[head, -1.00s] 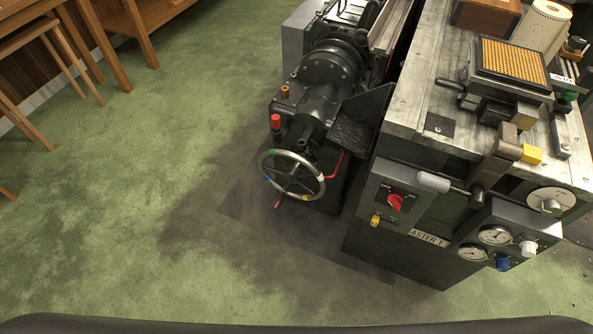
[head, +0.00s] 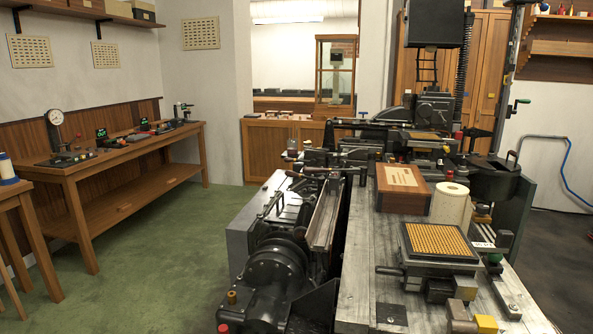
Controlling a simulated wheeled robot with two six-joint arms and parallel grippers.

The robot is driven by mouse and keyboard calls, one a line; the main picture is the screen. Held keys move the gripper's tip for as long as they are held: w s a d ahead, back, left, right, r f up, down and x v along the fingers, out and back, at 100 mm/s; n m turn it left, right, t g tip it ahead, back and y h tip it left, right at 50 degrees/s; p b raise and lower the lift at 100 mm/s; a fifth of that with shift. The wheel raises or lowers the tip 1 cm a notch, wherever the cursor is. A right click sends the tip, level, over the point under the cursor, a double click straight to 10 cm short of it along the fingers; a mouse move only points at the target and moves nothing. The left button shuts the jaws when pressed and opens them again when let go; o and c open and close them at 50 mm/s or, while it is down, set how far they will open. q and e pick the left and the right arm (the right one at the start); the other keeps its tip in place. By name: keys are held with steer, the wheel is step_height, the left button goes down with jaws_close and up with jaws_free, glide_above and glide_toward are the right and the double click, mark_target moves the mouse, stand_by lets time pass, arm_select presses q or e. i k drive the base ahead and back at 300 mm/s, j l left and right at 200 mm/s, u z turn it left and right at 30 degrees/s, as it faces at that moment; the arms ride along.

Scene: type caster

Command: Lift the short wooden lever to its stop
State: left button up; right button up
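I cannot clearly pick out a short wooden lever in the head view. Several small handles and levers stick out of the dark far part of the caster (head: 335,158), too small to tell their material. The near left side of the caster shows a round black housing (head: 272,270) with a red knob (head: 223,328) at the bottom edge. The lower front of the machine, with its handwheel, is out of the picture. Neither of my grippers is in view.
The grey worktop (head: 360,270) carries a wooden box (head: 403,188), a white paper roll (head: 449,205) and a tray of yellow type matrices (head: 438,241). A wooden bench (head: 125,200) stands along the left wall. Green floor (head: 165,265) lies clear between bench and caster.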

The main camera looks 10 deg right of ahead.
mark_target(313, 161)
steer(key=i+j+z, duration=0.1)
steer(key=i+j, duration=0.65)
steer(key=j, duration=0.15)
steer(key=i+j+z, duration=0.2)
steer(key=i+j, duration=0.15)
steer(key=j, duration=0.25)
steer(key=i+j+z, duration=0.1)
steer(key=j, duration=0.2)
steer(key=i+j+z, duration=0.15)
steer(key=j, duration=0.2)
steer(key=i+j+z, duration=0.1)
steer(key=j, duration=0.25)
steer(key=i+j+z, duration=0.1)
steer(key=j, duration=0.3)
steer(key=i+j+z, duration=0.1)
steer(key=j, duration=0.25)
steer(key=i+j+z, duration=0.2)
steer(key=i+j, duration=0.15)
steer(key=i+j+z, duration=0.2)
steer(key=i+j, duration=0.2)
steer(key=i+j+z, duration=0.2)
steer(key=i+j, duration=0.15)
steer(key=j, duration=0.15)
steer(key=i+j+z, duration=0.2)
steer(key=j, duration=0.3)
steer(key=i, duration=0.05)
